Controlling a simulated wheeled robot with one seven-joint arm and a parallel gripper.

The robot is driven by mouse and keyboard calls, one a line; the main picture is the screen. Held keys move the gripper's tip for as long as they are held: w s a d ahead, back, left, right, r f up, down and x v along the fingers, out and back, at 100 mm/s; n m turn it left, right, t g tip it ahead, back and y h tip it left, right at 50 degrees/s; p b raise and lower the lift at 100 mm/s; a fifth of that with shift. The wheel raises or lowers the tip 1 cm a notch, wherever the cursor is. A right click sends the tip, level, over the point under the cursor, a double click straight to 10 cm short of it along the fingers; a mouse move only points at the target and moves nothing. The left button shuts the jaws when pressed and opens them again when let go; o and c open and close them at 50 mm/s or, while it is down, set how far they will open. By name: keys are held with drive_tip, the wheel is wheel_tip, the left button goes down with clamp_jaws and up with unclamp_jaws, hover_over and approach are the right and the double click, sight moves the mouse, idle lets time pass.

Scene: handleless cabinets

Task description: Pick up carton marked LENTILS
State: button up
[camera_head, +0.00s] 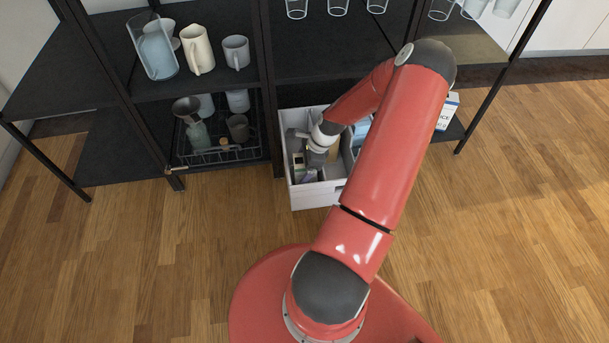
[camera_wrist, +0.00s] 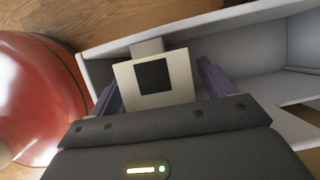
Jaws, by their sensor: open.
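A cream carton (camera_wrist: 155,80) with a dark square on its face is in the wrist view, between my fingers; I cannot read a LENTILS mark on it. My gripper (camera_wrist: 160,88) is open, with one purple finger on each side of this carton. I cannot tell whether the fingers touch it. In the head view my gripper reaches down into a white divided bin (camera_head: 318,197) on the lower shelf level. A pale carton top (camera_head: 298,160) shows there in the left compartment, partly hidden by my wrist.
The bin's walls and divider (camera_wrist: 270,90) stand close to my gripper. A wire rack (camera_head: 225,156) with cups is left of the bin. A white box ending in "ICE" (camera_head: 447,112) stands to the right. Mugs (camera_head: 196,50) and glasses are on the shelf above. The wooden floor in front is clear.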

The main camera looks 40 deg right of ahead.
drive_tip(key=shift+w+f, duration=0.1)
drive_tip(key=shift+f, duration=0.2)
drive_tip(key=c, duration=1.4)
drive_tip(key=shift+r, duration=0.15)
